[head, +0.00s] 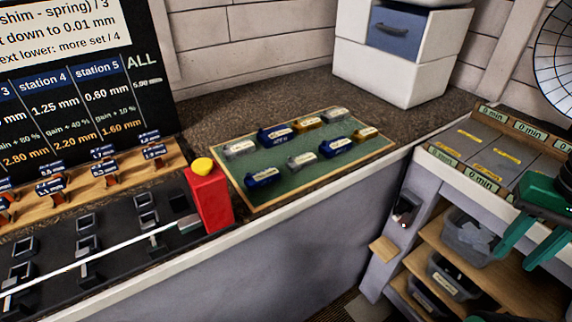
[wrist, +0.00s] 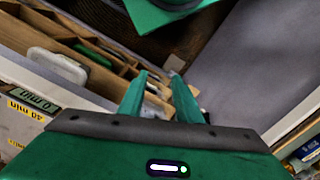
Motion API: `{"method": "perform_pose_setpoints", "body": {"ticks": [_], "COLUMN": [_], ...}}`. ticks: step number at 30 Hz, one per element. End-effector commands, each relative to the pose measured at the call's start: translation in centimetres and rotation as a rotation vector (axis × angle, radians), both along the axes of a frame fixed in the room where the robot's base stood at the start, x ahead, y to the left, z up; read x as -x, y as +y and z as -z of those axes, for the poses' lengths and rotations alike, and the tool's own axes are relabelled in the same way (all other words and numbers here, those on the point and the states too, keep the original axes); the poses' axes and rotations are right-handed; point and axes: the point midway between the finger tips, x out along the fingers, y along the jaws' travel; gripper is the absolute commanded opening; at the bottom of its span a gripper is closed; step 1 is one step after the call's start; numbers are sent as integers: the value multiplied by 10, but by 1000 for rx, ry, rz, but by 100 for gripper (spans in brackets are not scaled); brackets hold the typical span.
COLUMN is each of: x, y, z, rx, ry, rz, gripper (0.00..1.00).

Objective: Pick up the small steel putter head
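Several putter heads in silver, blue and gold lie in two rows on a green tray (head: 275,178) with a wooden rim, on the counter in the head view. The silver, steel-looking ones are a left one (head: 240,148), a front middle one (head: 302,160) and a back right one (head: 334,114). Their labels are too small to read, so I cannot tell which is the small steel head. My gripper (head: 532,243) is far right of the tray, above the lower shelves. In the wrist view its green fingers (wrist: 160,98) stand apart with nothing between them.
A red block with a yellow button (head: 212,198) stands left of the tray. A white cabinet (head: 390,65) stands behind it. At right are a timed rack (head: 485,150) and shelves with grey bins (head: 470,238). Bare counter lies behind the tray.

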Motion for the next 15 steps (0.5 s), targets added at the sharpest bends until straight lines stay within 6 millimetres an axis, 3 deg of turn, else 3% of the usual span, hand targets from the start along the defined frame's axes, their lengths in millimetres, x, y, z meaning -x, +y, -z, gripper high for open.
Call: {"method": "perform_pose_setpoints", "body": {"ticks": [8, 11, 14, 15], "x": [0, 8, -4, -14], "y": [0, 1, 4, 9], "z": [0, -6, -10, -13], "rx": [0, 1, 7, 11], "ry": [0, -16, -31, -39], "rz": [0, -11, -53, -83], "gripper": [34, 58, 81, 84]}}
